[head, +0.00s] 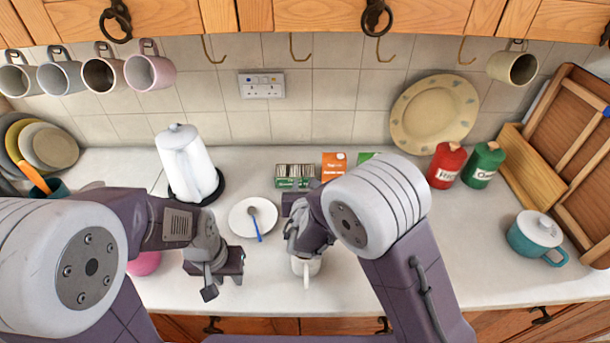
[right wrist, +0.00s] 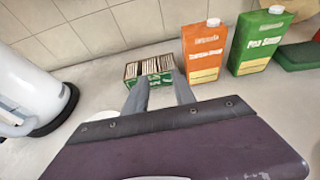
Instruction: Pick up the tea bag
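The tea bags stand packed on edge in a small green box (head: 294,182) on the counter, in front of the tiled wall. The box also shows in the right wrist view (right wrist: 150,72), with pale bag edges along its top. No single tea bag stands apart from the others. My right gripper (head: 299,190) is just in front of the box. In the right wrist view its two fingers (right wrist: 160,82) are apart and empty, pointing at the box. My left gripper (head: 224,282) hangs over the counter at the front left, fingers apart and empty.
A white mug (head: 306,268) stands under my right arm. A saucer (head: 240,215) with a blue-handled spoon lies left of the box, and a white kettle (head: 186,165) stands further left. An orange carton (right wrist: 204,52) and a green carton (right wrist: 262,42) stand right of the box.

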